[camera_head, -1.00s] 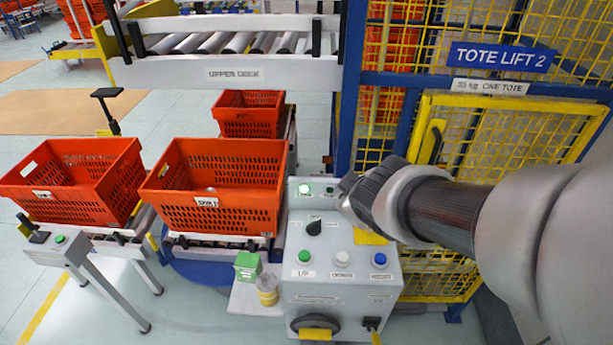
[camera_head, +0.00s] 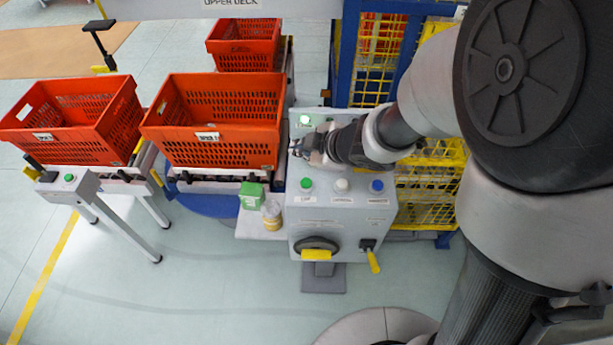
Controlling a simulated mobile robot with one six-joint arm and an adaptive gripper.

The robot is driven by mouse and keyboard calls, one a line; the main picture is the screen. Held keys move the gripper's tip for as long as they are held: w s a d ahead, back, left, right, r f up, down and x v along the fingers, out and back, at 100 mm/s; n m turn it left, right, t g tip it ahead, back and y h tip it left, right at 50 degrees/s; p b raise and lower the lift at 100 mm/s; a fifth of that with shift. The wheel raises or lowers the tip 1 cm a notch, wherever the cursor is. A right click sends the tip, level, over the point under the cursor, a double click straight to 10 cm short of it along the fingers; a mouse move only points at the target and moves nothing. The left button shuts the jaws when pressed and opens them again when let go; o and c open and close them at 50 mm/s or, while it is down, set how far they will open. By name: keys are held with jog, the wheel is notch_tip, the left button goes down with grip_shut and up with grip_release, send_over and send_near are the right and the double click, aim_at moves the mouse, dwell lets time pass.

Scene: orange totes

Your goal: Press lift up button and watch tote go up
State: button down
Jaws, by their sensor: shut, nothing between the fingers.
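The control box (camera_head: 345,222) stands in the middle of the head view. On its panel are a green button (camera_head: 306,184) with a label under it that seems to read UP, a white button (camera_head: 342,185) and a blue button (camera_head: 377,186). An orange tote (camera_head: 222,108) sits on the lift rollers left of the box.
Another orange tote (camera_head: 72,115) sits on a conveyor at the left, and one (camera_head: 245,45) stands behind. A green box (camera_head: 251,196) and a yellow-banded jar (camera_head: 271,215) stand on a shelf beside the control box. Yellow mesh fencing (camera_head: 430,190) is at the right.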

aim_at(304, 184)
jog(key=shift+f+b, duration=4.3)
jog(key=shift+f, duration=0.1)
jog(key=shift+f, duration=0.1)
jog(key=shift+f, duration=0.3)
